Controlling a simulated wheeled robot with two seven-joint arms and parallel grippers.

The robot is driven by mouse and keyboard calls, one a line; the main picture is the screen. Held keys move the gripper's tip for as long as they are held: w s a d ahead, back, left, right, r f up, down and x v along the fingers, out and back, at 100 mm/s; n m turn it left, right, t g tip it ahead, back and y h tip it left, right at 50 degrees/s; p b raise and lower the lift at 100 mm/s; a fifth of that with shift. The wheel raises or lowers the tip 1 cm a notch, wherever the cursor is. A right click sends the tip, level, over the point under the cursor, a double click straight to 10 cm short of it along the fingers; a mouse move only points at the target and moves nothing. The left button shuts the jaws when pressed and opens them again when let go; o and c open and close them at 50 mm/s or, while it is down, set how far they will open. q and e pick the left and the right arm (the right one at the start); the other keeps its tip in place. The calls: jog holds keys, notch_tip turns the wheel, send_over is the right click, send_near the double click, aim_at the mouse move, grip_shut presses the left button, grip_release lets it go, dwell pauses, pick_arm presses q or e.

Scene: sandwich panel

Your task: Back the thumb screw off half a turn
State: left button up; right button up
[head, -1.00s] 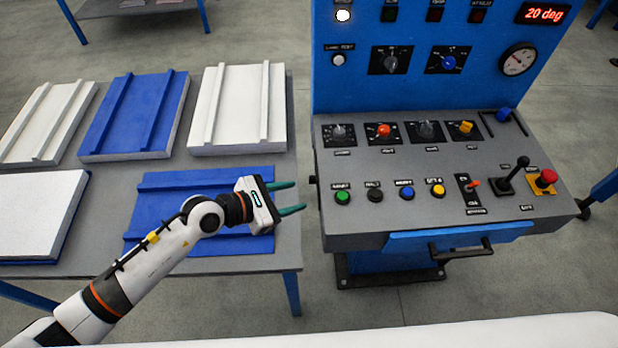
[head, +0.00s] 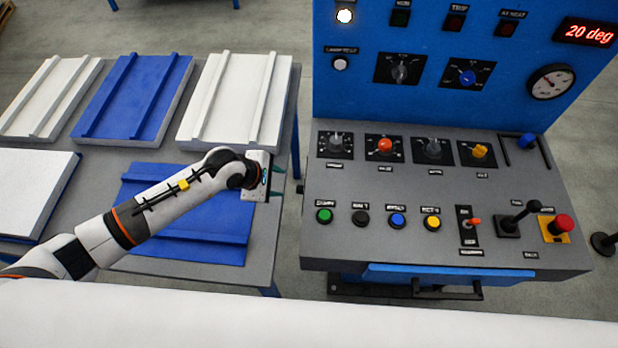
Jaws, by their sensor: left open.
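The control console (head: 420,225) stands on the right, with a sloped grey top and a blue upright back. A small dark shape (head: 300,187) at the left side edge of its desk may be the thumb screw, but it is too small to make out. My left gripper (head: 278,181) is just left of that edge, pointing right at the console. Its two teal fingers are apart with nothing seen between them, and a gap shows between them and the console. My right gripper is not in view.
A grey table (head: 268,240) on the left bears several white and blue panels, with a flat blue panel (head: 200,245) under my left forearm. The console top carries several knobs, push buttons, a black lever (head: 520,215) and a red mushroom button (head: 562,224).

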aim_at(298, 186)
pick_arm(q)
jog(key=x, duration=1.1)
jog(key=shift+f, duration=0.2)
grip_shut()
jog(key=c, duration=1)
grip_release()
jog(key=shift+w+f+g+b, duration=0.1)
jog(key=shift+w+g+b, duration=0.1)
jog(key=shift+g+b, duration=0.65)
jog(key=c, duration=1)
grip_release()
jog(key=shift+w+n+g+b, duration=0.2)
jog(key=shift+g+b, duration=0.6)
jog(key=shift+b, duration=0.9)
jog(key=shift+w+n+g+b, duration=0.1)
jog(key=shift+n+g+b, duration=0.15)
jog(key=shift+g+b, duration=1.05)
jog(key=shift+w+n+g+b, duration=0.1)
jog(key=shift+n+g+b, duration=0.2)
jog(key=shift+b, duration=1.85)
jog(key=c, duration=1)
grip_release()
